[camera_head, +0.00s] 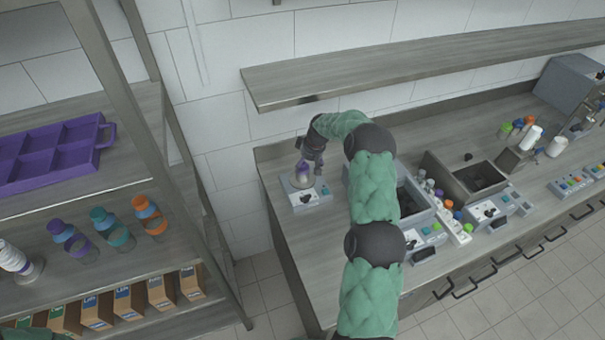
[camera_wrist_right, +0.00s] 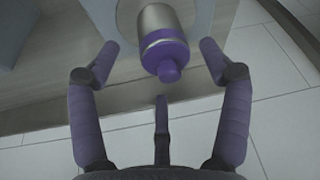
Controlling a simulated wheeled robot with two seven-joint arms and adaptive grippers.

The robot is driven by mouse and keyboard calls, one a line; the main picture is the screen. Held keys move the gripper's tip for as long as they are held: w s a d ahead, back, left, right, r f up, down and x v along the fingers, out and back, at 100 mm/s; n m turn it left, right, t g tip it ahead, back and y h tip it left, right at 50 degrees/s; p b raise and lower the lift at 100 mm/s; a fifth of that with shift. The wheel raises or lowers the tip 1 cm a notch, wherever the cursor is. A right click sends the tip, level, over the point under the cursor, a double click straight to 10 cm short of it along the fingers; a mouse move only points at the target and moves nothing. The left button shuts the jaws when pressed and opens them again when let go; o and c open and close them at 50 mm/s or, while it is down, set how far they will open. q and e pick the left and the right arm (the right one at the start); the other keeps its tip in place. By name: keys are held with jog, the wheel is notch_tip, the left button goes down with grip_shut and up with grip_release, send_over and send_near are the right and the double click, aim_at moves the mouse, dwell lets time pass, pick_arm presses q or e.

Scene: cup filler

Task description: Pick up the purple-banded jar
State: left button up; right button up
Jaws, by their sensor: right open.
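The purple-banded jar (camera_head: 303,171) stands on a small white-and-grey machine (camera_head: 316,195) at the left end of the counter. In the right wrist view the jar (camera_wrist_right: 160,42) has a grey body, a purple band and a purple knobbed top. My right gripper (camera_head: 312,158) is right at the jar, partly covering it in the head view. In the wrist view the gripper (camera_wrist_right: 159,62) is open, with one finger on either side of the jar's top and a third finger below it. Gaps show between the fingers and the jar.
A rack at left holds a purple tray (camera_head: 55,160) and several bottles, including a purple-topped one (camera_head: 73,241). A wall shelf (camera_head: 420,68) runs above the counter (camera_head: 290,255). Square bins, small coloured-capped bottles and a machine (camera_head: 572,92) fill the counter to the right.

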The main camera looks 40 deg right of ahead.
aim_at(302, 173)
jog(key=shift+x, duration=2.9)
jog(key=shift+w+a, duration=0.1)
jog(key=shift+a, duration=0.05)
jog(key=c, duration=1.2)
